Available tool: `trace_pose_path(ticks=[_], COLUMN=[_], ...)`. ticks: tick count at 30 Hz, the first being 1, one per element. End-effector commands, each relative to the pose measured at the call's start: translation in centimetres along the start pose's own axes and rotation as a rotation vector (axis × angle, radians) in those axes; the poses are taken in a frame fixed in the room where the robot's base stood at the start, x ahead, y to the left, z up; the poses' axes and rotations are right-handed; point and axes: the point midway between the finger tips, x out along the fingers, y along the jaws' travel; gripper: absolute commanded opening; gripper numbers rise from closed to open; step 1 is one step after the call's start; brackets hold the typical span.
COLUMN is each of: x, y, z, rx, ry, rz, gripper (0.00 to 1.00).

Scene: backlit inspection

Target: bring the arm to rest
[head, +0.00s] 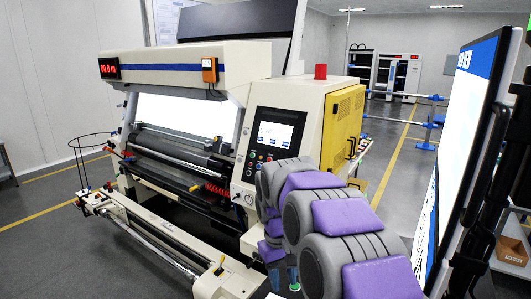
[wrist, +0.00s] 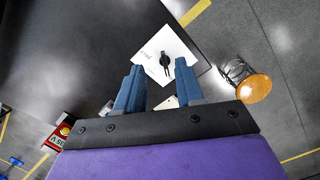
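My arm, grey with purple pads, shows in the lower right middle of the head view, folded in front of the machine. My gripper (wrist: 158,66) shows in the wrist view with its two blue fingers spread apart and nothing held between them. In the head view the gripper (head: 284,280) is low and partly hidden by my arm. Beyond the fingers in the wrist view is a white panel or sheet (wrist: 148,56) with a dark knob-like part on it. I cannot tell its distance.
A cream inspection machine (head: 240,62) with a lit panel, a control screen (head: 274,133) and a yellow cabinet door (head: 340,125) stands close by my arm. A large display (head: 465,140) stands at right. The wrist view shows an orange-topped stool (wrist: 254,88). Open floor lies behind.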

Motion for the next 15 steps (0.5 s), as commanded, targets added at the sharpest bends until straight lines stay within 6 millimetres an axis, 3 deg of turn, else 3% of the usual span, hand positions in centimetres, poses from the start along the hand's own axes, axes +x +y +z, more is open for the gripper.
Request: trace_pose_path(ticks=[15], x=[4.6], y=[-0.5], z=[13.8], rx=[0.129], ry=[-0.007], rz=[-0.044], gripper=[0.37])
